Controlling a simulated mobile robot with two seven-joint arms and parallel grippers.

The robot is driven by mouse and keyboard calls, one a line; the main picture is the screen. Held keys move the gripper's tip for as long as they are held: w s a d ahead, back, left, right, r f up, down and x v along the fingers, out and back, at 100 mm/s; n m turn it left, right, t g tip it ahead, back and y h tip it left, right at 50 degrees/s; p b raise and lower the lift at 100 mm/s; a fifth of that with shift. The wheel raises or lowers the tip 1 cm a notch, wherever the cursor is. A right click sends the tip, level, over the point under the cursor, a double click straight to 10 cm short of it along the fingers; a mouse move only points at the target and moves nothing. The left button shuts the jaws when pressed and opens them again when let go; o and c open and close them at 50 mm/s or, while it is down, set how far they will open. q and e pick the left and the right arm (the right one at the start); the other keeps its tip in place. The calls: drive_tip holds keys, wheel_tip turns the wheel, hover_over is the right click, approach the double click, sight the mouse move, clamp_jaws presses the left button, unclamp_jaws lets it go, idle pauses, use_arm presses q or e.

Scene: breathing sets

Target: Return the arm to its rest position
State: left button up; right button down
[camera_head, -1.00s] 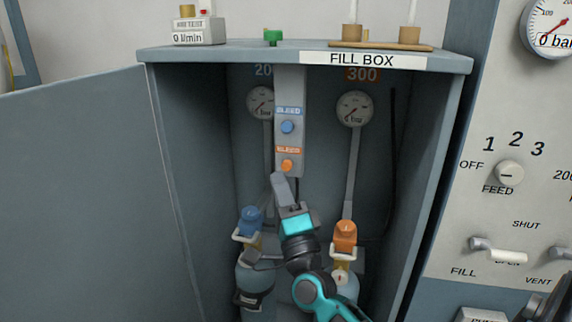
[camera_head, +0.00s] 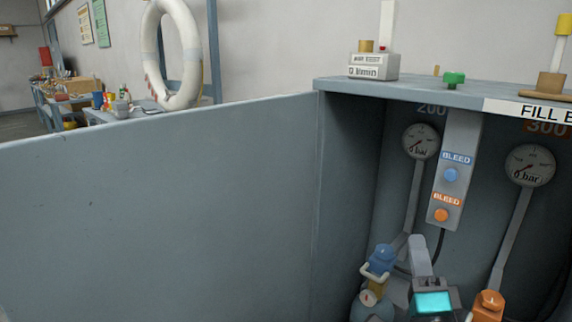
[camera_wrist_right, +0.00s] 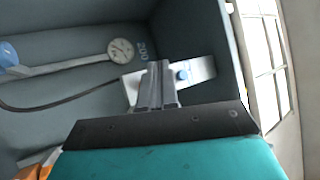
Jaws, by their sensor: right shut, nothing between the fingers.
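My right gripper (camera_head: 419,243) is in the fill box (camera_head: 390,92), with its fingers together and empty. In the head view its tips show just below and left of the grey bleed panel (camera_head: 455,180), which carries a blue button (camera_head: 450,175) and an orange button (camera_head: 441,215). The right wrist view shows the shut fingers (camera_wrist_right: 156,72) in front of the panel (camera_wrist_right: 200,72); they overlap its near end, and contact cannot be told. My left gripper is in neither view.
A blue-capped cylinder (camera_head: 382,258) and an orange valve (camera_head: 489,303) flank my right gripper. Gauges (camera_head: 420,141) (camera_head: 530,165) hang behind. The open door (camera_head: 160,210) stretches left. A test unit (camera_head: 374,66) stands on the box.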

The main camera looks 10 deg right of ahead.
use_arm(q)
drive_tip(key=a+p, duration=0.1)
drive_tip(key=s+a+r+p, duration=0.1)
drive_tip(key=p, duration=0.1)
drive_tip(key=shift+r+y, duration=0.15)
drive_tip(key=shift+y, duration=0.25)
use_arm(e)
drive_tip(key=s+a+f+n+g+y, duration=0.3)
drive_tip(key=s+a+f+n+g, duration=0.2)
drive_tip(key=s+f+n, duration=0.3)
drive_tip(key=s+a+f+n+g+y, duration=0.3)
drive_tip(key=s+a+f+n+g, duration=0.2)
drive_tip(key=f+n, duration=0.7)
wheel_tip(320, 180, down, 6)
drive_tip(key=s+g, duration=0.2)
drive_tip(key=s, duration=0.1)
drive_tip(key=shift+r+g+y, duration=0.2)
drive_tip(key=shift+g+y, duration=0.1)
drive_tip(key=shift+g, duration=0.1)
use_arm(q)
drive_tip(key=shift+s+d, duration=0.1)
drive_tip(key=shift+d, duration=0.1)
use_arm(e)
drive_tip(key=shift+w, duration=0.1)
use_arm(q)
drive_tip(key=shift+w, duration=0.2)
use_arm(e)
drive_tip(key=shift+d, duration=0.15)
